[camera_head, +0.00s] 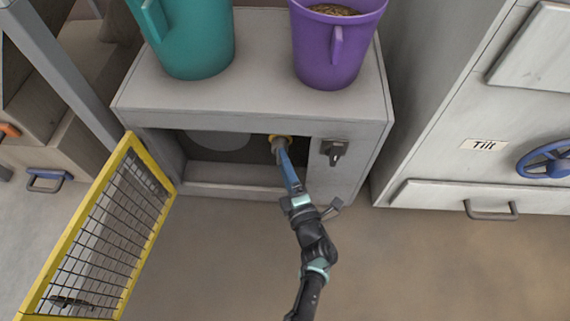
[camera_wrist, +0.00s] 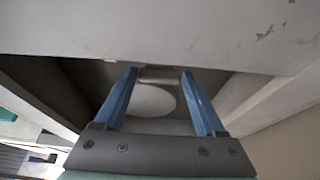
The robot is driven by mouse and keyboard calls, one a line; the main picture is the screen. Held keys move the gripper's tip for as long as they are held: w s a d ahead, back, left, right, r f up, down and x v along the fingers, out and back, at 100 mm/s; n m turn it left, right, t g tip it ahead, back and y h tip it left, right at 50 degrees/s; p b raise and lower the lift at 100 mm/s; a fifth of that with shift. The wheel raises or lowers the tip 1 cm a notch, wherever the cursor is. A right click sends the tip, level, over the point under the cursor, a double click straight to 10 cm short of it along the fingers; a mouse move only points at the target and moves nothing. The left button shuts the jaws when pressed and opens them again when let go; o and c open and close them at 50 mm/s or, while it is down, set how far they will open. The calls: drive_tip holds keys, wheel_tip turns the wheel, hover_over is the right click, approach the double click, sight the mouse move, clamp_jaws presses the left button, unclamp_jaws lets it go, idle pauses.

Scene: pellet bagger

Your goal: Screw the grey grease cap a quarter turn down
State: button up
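A grey piece (camera_wrist: 159,79), apparently the cap, spans the gap between the tips. Whether the fingers press on it or only stand around it cannot be told. The cap's far side is hidden.
The cabinet (camera_head: 250,100) has a top panel close above my gripper and a dark latch (camera_head: 334,151) right of the opening. A teal jug (camera_head: 190,40) and a purple jug (camera_head: 335,50) stand on top. A yellow mesh guard (camera_head: 105,235) stands open at left.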

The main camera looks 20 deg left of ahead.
drive_tip(key=o, duration=0.4)
drive_tip(key=shift+c, duration=0.2)
drive_tip(key=shift+s+d, duration=0.1)
drive_tip(key=p+v, duration=0.5)
drive_tip(key=v, duration=0.7)
drive_tip(key=shift+s+d+p, duration=0.15)
drive_tip(key=shift+s+p, duration=0.15)
drive_tip(key=shift+s, duration=0.05)
